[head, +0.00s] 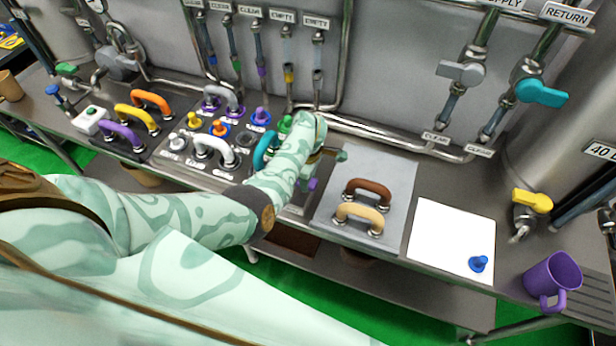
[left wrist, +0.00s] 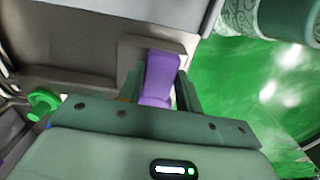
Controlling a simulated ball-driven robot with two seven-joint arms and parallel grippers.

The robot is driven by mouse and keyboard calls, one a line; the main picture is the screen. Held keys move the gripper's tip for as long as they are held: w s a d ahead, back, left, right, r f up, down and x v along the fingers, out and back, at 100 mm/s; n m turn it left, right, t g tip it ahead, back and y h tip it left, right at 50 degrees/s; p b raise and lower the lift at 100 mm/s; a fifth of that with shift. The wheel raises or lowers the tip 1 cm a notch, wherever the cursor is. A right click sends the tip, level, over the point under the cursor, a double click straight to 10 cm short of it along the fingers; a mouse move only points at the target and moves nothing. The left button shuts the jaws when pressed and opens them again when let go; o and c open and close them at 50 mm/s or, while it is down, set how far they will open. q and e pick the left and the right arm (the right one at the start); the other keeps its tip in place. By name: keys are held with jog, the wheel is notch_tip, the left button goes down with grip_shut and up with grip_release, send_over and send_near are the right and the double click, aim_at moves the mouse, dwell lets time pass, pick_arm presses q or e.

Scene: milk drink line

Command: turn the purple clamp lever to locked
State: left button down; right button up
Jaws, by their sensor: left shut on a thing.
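The purple clamp lever (left wrist: 160,76) shows in the left wrist view as a smooth purple bar in front of a grey plate. My left gripper (left wrist: 159,92) is shut on it, with one dark green finger on each side. In the head view my left forearm and wrist hide most of this spot. Only a small purple piece (head: 312,184) shows below the wrist, beside the grey board. Whether the lever stands at a locked mark cannot be seen. My right gripper is not in view.
A grey board with a brown handle (head: 367,191) and a tan handle (head: 358,216) lies just right of my wrist. A panel of coloured handles and knobs is to the left. A white sheet (head: 447,236) with a blue knob (head: 478,263) and a purple mug (head: 553,279) are farther right.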

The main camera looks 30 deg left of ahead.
pick_arm(q)
jog(key=c, duration=1)
grip_release()
jog(key=shift+o, duration=0.2)
notch_tip(320, 180, up, 16)
jog(key=p, duration=0.5)
jog(key=shift+r, duration=0.15)
